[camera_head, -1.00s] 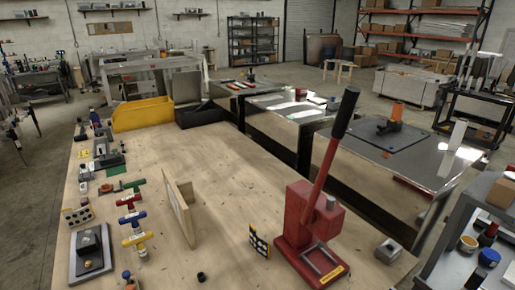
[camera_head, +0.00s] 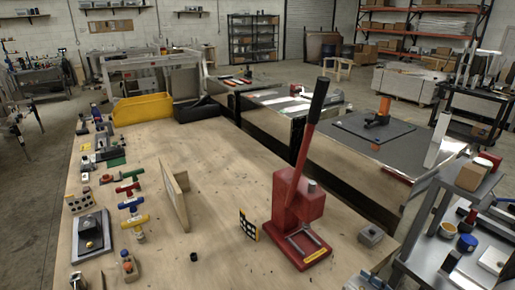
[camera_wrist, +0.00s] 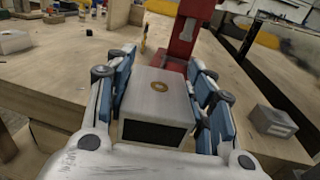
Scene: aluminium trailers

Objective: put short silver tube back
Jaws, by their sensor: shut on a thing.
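My gripper (camera_wrist: 161,76) shows only in the wrist view, with its blue-padded fingers on both sides of the short silver tube (camera_wrist: 157,108). The tube is a square, boxy silver piece with a round mark on top and a dark opening facing the camera. My gripper is shut on it and holds it in front of the red press. The fingers hide parts of the tube's sides. Neither the gripper nor the held tube shows in the head view.
The red lever press (camera_head: 294,212) stands on the wooden table (camera_head: 225,160). A similar silver block (camera_head: 371,236) sits right of it near the edge; it also shows in the wrist view (camera_wrist: 272,121). An upright wooden board (camera_head: 175,198) stands mid-table. A grey cart (camera_head: 425,255) is at right.

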